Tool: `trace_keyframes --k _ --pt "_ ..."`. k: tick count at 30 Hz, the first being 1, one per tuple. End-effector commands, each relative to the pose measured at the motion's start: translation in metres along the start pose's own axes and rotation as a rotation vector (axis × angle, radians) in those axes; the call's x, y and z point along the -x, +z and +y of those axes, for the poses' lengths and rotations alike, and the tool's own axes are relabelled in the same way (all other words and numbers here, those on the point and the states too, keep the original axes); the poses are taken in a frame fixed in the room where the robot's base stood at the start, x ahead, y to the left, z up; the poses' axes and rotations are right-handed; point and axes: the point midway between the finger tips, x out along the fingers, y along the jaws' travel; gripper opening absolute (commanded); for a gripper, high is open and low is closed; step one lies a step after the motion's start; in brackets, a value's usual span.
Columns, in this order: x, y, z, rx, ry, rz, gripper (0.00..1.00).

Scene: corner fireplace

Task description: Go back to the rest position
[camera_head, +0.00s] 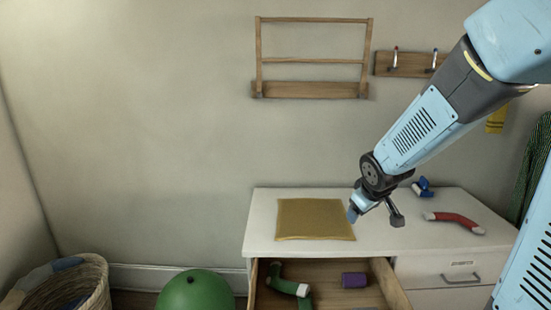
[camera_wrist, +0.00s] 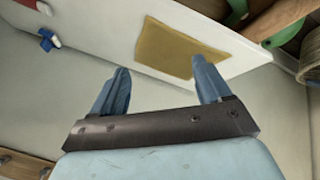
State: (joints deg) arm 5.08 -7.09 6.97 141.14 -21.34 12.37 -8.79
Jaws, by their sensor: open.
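My gripper (camera_head: 374,214) is open and empty in the head view, above the white dresser top (camera_head: 262,208), close to the right edge of a flat tan mat (camera_head: 315,219). In the wrist view my gripper (camera_wrist: 158,80) shows its two blue fingers spread wide with nothing between them. The tan mat (camera_wrist: 180,50) lies beyond the fingers in that view. My arm reaches in from the upper right of the head view.
The dresser's drawer stands open, holding a green curved piece (camera_head: 287,284) and a purple cylinder (camera_head: 354,280). A red curved piece (camera_head: 455,221) and a blue object (camera_head: 423,187) lie on top at right. A green ball (camera_head: 195,291) and wicker basket (camera_head: 88,282) stand left. A rack (camera_head: 312,90) hangs above.

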Motion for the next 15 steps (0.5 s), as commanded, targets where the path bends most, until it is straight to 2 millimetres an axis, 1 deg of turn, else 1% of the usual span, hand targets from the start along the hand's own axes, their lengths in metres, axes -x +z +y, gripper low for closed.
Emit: trace_keyframes --k 1,7,11,15 --pt "0.016 0.002 0.003 -0.031 0.012 -0.002 0.77" --pt "0.071 0.021 0.007 -0.168 0.031 -0.037 0.77" --pt "0.106 0.035 0.004 -0.257 0.027 -0.052 0.77" --pt "0.142 0.052 -0.004 -0.349 0.008 -0.065 0.77"
